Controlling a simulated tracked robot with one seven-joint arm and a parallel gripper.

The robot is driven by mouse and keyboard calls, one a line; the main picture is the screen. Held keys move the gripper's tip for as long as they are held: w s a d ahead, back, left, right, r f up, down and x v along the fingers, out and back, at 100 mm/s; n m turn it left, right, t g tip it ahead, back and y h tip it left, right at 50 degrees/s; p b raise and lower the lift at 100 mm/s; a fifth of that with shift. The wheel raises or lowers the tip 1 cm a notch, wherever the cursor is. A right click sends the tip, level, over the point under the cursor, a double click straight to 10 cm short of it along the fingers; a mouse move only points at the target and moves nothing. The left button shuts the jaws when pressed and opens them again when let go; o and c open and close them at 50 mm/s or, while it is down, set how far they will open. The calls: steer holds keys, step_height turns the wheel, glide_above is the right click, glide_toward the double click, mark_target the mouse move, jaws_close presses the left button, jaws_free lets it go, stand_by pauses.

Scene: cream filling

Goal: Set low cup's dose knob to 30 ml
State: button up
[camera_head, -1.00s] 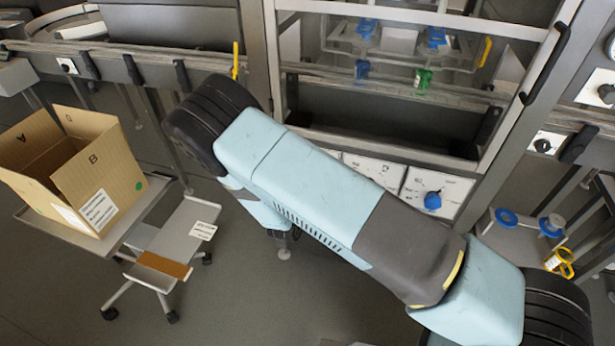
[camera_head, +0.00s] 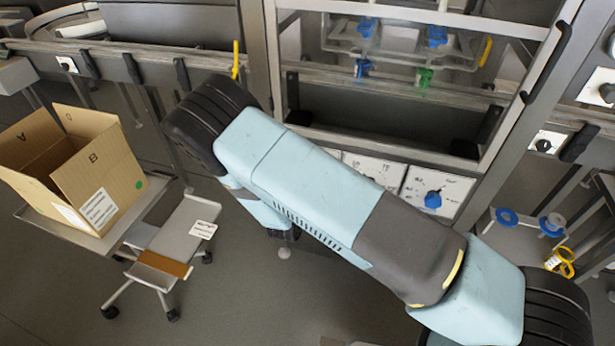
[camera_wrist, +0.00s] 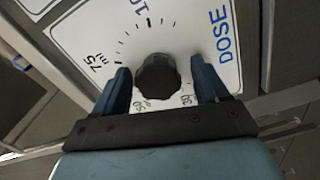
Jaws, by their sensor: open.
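In the wrist view a black ribbed dose knob (camera_wrist: 157,82) sits on a white dial plate (camera_wrist: 190,30) with blue "DOSE" lettering. Its scale shows 75 ml at left, a number starting with 10 at top, and 50 and 30 near the bottom. I cannot make out which mark the knob points to. My gripper (camera_wrist: 160,65) is open, with one blue finger on each side of the knob; I cannot tell whether they touch it. In the head view my arm hides the gripper and this knob. Another white panel (camera_head: 450,185) there carries a blue knob (camera_head: 432,199).
A machine frame (camera_head: 400,155) with a black door handle (camera_head: 548,62) stands behind my arm. Blue valves (camera_head: 436,35) and a green one (camera_head: 425,77) are inside. An open cardboard box (camera_head: 110,185) sits on a cart at left.

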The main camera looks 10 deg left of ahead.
steer(key=s+a, duration=0.1)
steer(key=s, duration=1.2)
steer(key=shift+s, duration=0.4)
steer(key=shift+f, duration=0.1)
